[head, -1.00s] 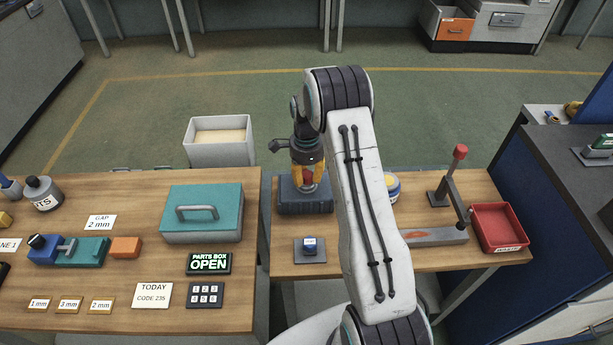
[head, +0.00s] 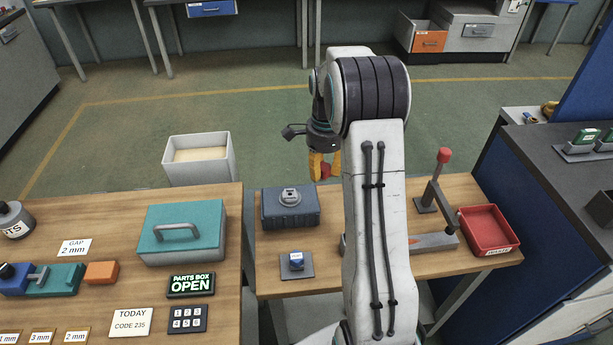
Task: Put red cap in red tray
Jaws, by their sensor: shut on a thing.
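My gripper (head: 325,168) has yellow-orange fingers and is shut on the red cap (head: 326,171), which shows as a small red patch between them. It holds the cap in the air behind and to the right of the dark blue-grey block (head: 291,208). The block has a bare grey round fitting (head: 289,196) on top. The red tray (head: 487,232) stands at the right end of the right table, with a white label on its front. I see nothing inside it. My arm link hides the middle of the table.
A lever press with a red knob (head: 443,155) stands just left of the tray. A small blue piece on a grey plate (head: 296,263) lies in front of the block. A teal parts box (head: 182,232) stands on the left table. A pale bin (head: 198,160) stands behind.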

